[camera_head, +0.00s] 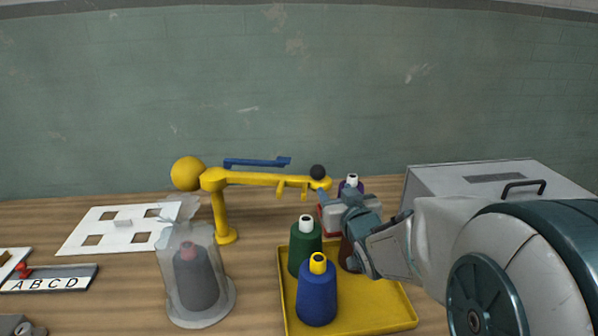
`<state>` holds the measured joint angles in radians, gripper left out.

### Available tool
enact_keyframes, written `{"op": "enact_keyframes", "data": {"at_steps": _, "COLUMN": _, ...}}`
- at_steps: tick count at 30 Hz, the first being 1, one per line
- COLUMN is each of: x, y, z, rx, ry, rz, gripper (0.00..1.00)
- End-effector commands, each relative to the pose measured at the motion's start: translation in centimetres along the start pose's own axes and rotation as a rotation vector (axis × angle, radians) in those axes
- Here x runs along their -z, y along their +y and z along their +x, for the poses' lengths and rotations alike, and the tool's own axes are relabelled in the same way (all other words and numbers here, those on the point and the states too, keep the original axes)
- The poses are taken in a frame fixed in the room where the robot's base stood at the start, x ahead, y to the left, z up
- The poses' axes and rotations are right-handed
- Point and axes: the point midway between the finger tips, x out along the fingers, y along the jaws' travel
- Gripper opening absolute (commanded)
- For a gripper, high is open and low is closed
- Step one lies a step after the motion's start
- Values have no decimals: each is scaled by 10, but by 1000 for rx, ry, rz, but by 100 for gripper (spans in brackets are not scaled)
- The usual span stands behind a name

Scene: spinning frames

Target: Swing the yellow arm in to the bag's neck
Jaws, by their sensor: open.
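The yellow arm (258,179) sits on a yellow post with a round yellow ball at its left end. It reaches right across the back of the table, with a black ball knob (317,171) at its right end. The clear bag (181,232) stands at the left with its gathered neck upright, around a dark cone with a reddish top (193,276). The arm's free end is well to the right of the bag. My gripper (326,203) is open, just below and beside the knob end; its fingertips are partly hidden, and I cannot tell whether it touches the arm.
A yellow tray (382,314) holds several thread cones, including a green cone (304,249) and a blue cone (317,292), below my gripper. A grey box (499,172) stands at right. A white plate (93,230) and a lettered block (50,282) lie left.

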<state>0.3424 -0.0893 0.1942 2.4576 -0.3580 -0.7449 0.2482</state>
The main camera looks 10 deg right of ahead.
Motion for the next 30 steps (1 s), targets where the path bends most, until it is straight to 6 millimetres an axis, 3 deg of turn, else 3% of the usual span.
{"op": "enact_keyframes", "data": {"at_steps": 11, "x": 2, "y": -4, "z": 21, "rx": 42, "ry": 90, "rz": 16, "gripper": 48}}
{"op": "enact_keyframes", "data": {"at_steps": 30, "x": 12, "y": -8, "z": 125, "rx": 41, "ry": 89, "rz": 15, "gripper": 48}}
